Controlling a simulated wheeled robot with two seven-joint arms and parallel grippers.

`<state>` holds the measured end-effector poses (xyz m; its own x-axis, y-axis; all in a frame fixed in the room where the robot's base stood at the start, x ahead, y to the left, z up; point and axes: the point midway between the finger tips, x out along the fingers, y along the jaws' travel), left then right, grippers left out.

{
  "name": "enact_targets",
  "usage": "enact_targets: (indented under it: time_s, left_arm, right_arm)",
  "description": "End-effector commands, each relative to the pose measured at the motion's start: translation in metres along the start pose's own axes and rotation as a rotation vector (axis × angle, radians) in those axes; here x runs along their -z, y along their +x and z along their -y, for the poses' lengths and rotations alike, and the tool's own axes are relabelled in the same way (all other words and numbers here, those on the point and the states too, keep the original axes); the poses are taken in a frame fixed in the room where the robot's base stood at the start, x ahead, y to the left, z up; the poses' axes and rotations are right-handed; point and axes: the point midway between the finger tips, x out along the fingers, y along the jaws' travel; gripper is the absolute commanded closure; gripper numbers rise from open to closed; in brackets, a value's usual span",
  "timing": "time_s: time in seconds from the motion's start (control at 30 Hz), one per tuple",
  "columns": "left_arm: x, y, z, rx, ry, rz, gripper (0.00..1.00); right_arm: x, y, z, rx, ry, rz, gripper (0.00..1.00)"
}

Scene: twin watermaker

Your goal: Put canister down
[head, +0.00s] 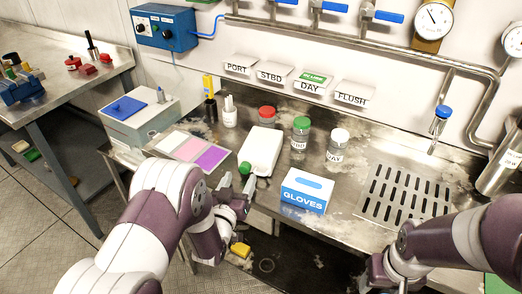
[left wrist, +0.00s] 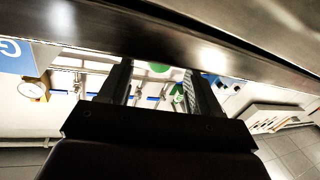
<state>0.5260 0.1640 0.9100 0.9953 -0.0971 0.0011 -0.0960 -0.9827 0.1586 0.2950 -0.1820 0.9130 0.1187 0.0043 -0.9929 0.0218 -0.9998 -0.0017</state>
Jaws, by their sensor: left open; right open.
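A white canister (head: 262,150) with a green cap (head: 244,167) lies on the steel counter, its cap toward the front edge. My left gripper (head: 238,187) is open at the counter's front edge, just below the cap. In the left wrist view its two fingers (left wrist: 160,88) stand apart with nothing clearly between them; a green round spot, possibly the cap, shows beyond. Whether the fingers touch the canister cannot be told. My right gripper (head: 385,278) is open at the bottom right of the head view, partly hidden and far from the canister.
A blue GLOVES box (head: 306,191) stands right of the canister. Jars with red, green (head: 300,132) and white (head: 338,145) lids stand behind. Coloured pads (head: 190,150) lie left. A slotted drain (head: 408,195) is at right. Labels PORT, STBD, DAY and FLUSH mark the wall.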

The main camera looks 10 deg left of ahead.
Motion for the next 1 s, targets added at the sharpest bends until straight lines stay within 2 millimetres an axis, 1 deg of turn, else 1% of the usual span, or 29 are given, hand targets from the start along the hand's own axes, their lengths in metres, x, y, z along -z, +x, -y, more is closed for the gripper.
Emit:
enact_targets:
  time_s: [0.03,0.1,0.17,0.23,0.4,0.43,0.47,0.5,0.57,0.6,0.63,1.0]
  left_arm:
    - [0.001,0.01,0.0,-0.001,0.0,-0.002,0.37]
    - [0.0,0.021,0.0,-0.001,0.0,-0.002,0.37]
    - [-0.001,0.028,0.0,-0.001,0.0,0.0,0.37]
    - [-0.001,0.032,0.0,-0.001,0.0,0.0,0.37]
    - [-0.001,0.032,0.0,0.0,0.0,0.0,0.37]
    - [-0.001,0.032,0.0,-0.001,0.0,0.0,0.43]
    - [-0.001,0.032,0.0,0.0,0.0,0.0,0.53]
    - [-0.001,0.032,0.0,-0.001,0.0,0.0,0.66]
    - [-0.001,0.032,0.0,0.0,0.0,0.0,0.86]
    - [-0.001,0.032,0.0,0.0,0.001,0.0,0.99]
    - [-0.001,0.032,0.0,0.0,0.001,0.0,1.0]
    - [0.004,0.033,0.0,-0.002,0.001,-0.007,1.0]
  right_arm:
    - [0.0,-0.002,0.0,0.0,0.0,0.0,0.42]
    - [0.0,-0.002,0.0,0.0,0.0,0.0,0.42]
    - [0.0,-0.002,0.0,0.0,0.0,0.0,0.42]
    - [0.0,-0.002,0.0,0.0,0.0,0.0,0.42]
    - [0.0,-0.002,0.0,0.0,0.0,0.0,0.42]
    - [0.0,-0.002,0.0,0.0,0.0,0.0,0.42]
    - [0.0,-0.002,0.0,0.0,0.0,0.0,0.42]
    - [0.0,-0.002,0.0,0.0,0.0,0.0,0.42]
    - [0.0,-0.002,0.0,0.0,0.0,0.0,0.42]
    - [0.0,-0.002,0.0,0.0,0.0,0.0,0.42]
    - [0.0,-0.002,0.0,0.0,0.0,0.0,0.42]
    - [0.0,-0.002,0.0,0.0,0.0,0.0,0.42]
